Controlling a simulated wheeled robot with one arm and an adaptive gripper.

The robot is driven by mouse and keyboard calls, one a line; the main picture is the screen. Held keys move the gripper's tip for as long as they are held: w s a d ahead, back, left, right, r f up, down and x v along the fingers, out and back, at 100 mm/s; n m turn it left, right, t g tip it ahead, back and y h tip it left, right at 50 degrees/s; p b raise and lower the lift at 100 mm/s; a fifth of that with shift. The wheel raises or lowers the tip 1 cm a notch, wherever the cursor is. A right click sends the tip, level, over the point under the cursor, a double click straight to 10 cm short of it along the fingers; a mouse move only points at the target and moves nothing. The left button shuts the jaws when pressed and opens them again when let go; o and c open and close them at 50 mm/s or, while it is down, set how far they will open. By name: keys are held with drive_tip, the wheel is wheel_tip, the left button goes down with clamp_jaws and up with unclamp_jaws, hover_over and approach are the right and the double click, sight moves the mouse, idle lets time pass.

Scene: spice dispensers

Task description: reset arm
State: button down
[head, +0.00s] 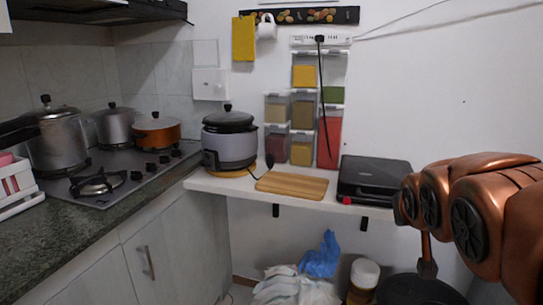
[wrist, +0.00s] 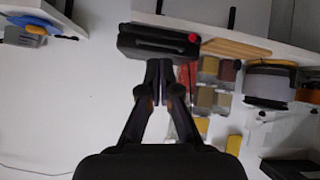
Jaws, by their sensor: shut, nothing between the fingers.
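My gripper (wrist: 160,76) shows in the wrist view, its two dark fingers close together and empty in front of the white wall. The wrist view is upside down. Past the fingertips is the black grill (wrist: 158,42) on the shelf, and I cannot tell how far off it is. The spice dispensers (head: 303,112) hang on the wall left of my arm. They also show right of the fingers in the wrist view (wrist: 207,98).
The white shelf (head: 225,187) carries a rice cooker (head: 229,140) and a wooden board (head: 292,185). A black cable (head: 323,100) hangs before the dispensers. A stove with pots (head: 155,130) is at the left. Bags (head: 295,285) and a jar (head: 363,280) are below the shelf.

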drive_tip(key=s+a+g+y+p, duration=0.1)
drive_tip(key=s+g+p, duration=0.3)
drive_tip(key=s, duration=0.5)
drive_tip(key=s+a+g+y+p, duration=0.1)
drive_tip(key=s+a+g+p, duration=0.3)
drive_tip(key=s+p, duration=0.4)
drive_tip(key=s+a+f+n+g+y+p, duration=0.1)
drive_tip(key=s+a+g+p, duration=0.1)
drive_tip(key=s+p, duration=0.4)
drive_tip(key=s+g, duration=0.1)
drive_tip(key=s, duration=0.4)
drive_tip(key=shift+a+g+p, duration=0.2)
drive_tip(key=shift+g+p, duration=0.1)
drive_tip(key=shift+g, duration=0.1)
drive_tip(key=shift+f, duration=0.1)
